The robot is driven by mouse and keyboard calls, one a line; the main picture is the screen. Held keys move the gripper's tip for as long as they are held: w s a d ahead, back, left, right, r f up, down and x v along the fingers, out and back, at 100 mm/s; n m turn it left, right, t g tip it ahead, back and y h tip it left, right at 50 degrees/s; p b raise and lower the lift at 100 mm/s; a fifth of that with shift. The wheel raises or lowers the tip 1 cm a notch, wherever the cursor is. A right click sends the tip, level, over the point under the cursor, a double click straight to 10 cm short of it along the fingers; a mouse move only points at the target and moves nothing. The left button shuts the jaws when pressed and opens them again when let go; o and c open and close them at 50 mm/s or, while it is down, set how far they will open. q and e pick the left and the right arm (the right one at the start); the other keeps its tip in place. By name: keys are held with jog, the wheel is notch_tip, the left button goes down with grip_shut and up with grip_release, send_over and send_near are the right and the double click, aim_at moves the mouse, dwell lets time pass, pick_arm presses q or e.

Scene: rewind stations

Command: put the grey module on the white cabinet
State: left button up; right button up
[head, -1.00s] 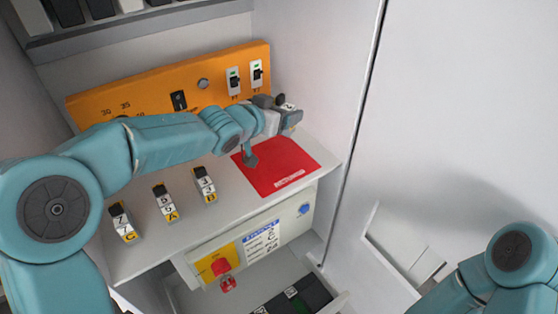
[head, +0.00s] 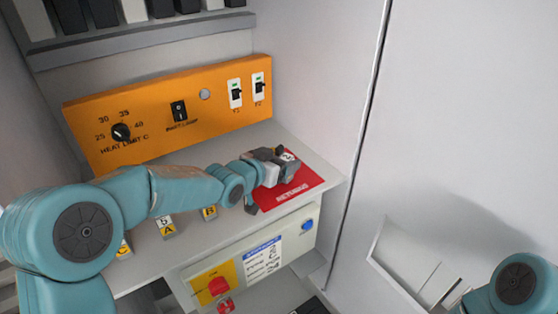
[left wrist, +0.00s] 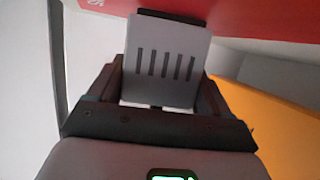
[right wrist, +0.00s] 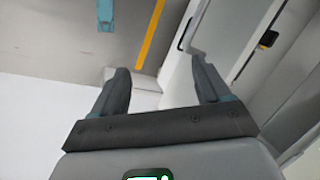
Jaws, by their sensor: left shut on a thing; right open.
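My left gripper (head: 281,162) is low over the red mat (head: 308,186) in the head view. It is shut on the grey module (left wrist: 165,62), a light grey block with several dark slots in the left wrist view. The module's far end is close to the red surface; I cannot tell whether it touches. In the head view the gripper mostly hides it. The red mat lies on a white counter (head: 326,172), part of a white cabinet-like station. My right gripper (right wrist: 163,88) is open and empty in the right wrist view, away from the counter.
An orange panel (head: 220,108) with a knob and switches rises behind. A white wall (head: 450,130) stands at right.

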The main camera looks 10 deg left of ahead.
pick_arm(q)
jog(key=shift+a+f, duration=0.1)
jog(key=shift+f, duration=0.1)
jog(key=o, duration=1.1)
jog(key=shift+c, duration=0.2)
jog(key=shift+o, duration=0.5)
jog(key=shift+w, duration=0.1)
jog(key=shift+r+p, duration=0.35)
jog(key=shift+r, duration=0.05)
jog(key=v, duration=0.1)
jog(key=b+v, duration=0.1)
jog(key=shift+s+a+f, duration=0.1)
jog(key=shift+s, duration=0.3)
jog(key=v, duration=0.9)
